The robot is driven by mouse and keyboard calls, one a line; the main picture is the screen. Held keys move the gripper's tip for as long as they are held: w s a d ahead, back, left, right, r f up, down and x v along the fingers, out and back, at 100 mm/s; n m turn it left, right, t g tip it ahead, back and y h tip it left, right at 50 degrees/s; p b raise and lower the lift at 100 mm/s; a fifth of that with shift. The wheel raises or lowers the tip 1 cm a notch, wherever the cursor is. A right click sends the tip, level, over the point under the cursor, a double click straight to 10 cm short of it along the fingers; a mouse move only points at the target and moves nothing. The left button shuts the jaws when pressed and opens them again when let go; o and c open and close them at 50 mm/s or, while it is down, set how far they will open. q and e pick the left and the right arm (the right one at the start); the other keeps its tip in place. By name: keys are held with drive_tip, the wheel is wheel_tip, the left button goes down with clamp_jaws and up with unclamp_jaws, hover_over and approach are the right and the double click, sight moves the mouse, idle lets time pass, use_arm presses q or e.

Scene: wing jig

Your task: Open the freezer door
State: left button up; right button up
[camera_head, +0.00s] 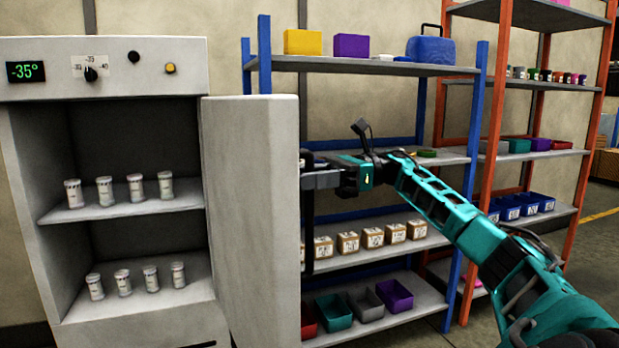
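The freezer (110,68) stands at the left with its compartment exposed. Its grey door (250,220) is swung wide open toward me, hinged on the right side of the cabinet. A dark vertical bar, which looks like the door handle (308,235), shows at the door's right edge. My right gripper (312,176) reaches in from the right and is at this bar, beside the door's outer face. The fingertips are small and partly hidden by the door edge, so I cannot tell whether they grip the bar. My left gripper is not in view.
Several white jars (104,190) stand on two shelves inside the freezer. A blue-framed shelf (390,68) with boxes and bins is close behind the door and my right arm. An orange-framed rack (497,110) stands further right. Open floor shows at the far right.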

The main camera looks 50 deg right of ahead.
drive_tip(key=shift+d, duration=0.1)
drive_tip(key=p+v, duration=0.1)
drive_tip(key=v, duration=1)
drive_tip(key=shift+s+d+p, duration=0.2)
drive_tip(key=shift+d+p, duration=0.15)
drive_tip(key=shift+p, duration=0.05)
